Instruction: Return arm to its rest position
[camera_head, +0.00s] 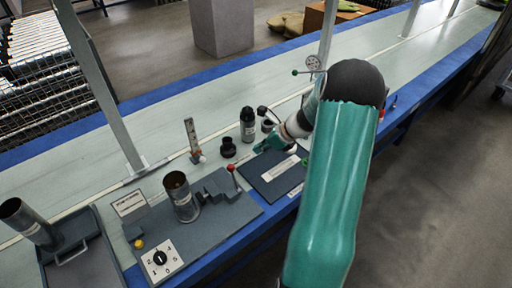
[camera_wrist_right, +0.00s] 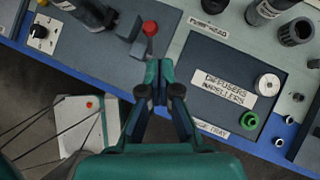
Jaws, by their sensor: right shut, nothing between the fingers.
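My right arm, in a teal sleeve, reaches over the bench from the lower right in the head view. My right gripper (camera_head: 265,146) is above the left edge of a dark tray (camera_head: 262,177). In the right wrist view the gripper (camera_wrist_right: 159,68) has its teal fingertips together, with nothing between them. They show between the red-knobbed lever (camera_wrist_right: 150,28) and the tray labelled for diffusers and impellers (camera_wrist_right: 190,62). That tray holds a green ring (camera_wrist_right: 249,121) and a pale metal disc (camera_wrist_right: 268,85). My left gripper is out of view.
A fixture plate with a metal cylinder (camera_head: 181,197), a dial panel (camera_head: 160,258) and a yellow ball (camera_head: 139,244) is left of the gripper. A dark bottle (camera_head: 248,124) and black ring part (camera_head: 228,147) stand behind.

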